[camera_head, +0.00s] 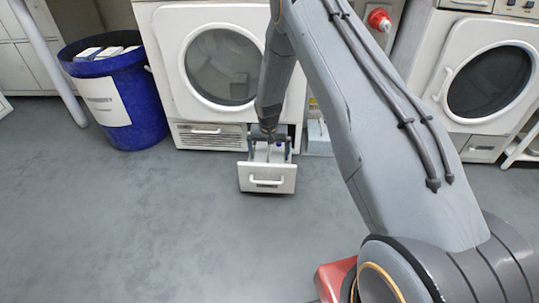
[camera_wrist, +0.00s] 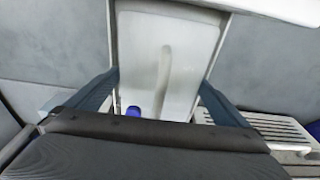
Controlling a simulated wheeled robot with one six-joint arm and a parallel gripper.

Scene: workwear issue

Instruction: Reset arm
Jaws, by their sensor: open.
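My gripper (camera_head: 268,146) hangs pointing down over the pulled-out white drawer (camera_head: 267,180) at the foot of the middle washing machine (camera_head: 222,75). In the wrist view my gripper (camera_wrist: 160,92) is open, with one dark blue finger on each side and nothing between them. The drawer's pale inside (camera_wrist: 185,40) lies beneath the fingers. A small blue thing (camera_wrist: 133,111) shows at the lower edge of the drawer, partly hidden by the dark gripper body. I cannot tell whether the fingers touch the drawer.
A blue bin (camera_head: 140,115) with boxes in it stands left of the machine. Another washing machine (camera_head: 490,75) stands at the right. A red knob (camera_head: 379,19) is on the wall between them. The grey floor (camera_head: 130,220) in front is clear at the left.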

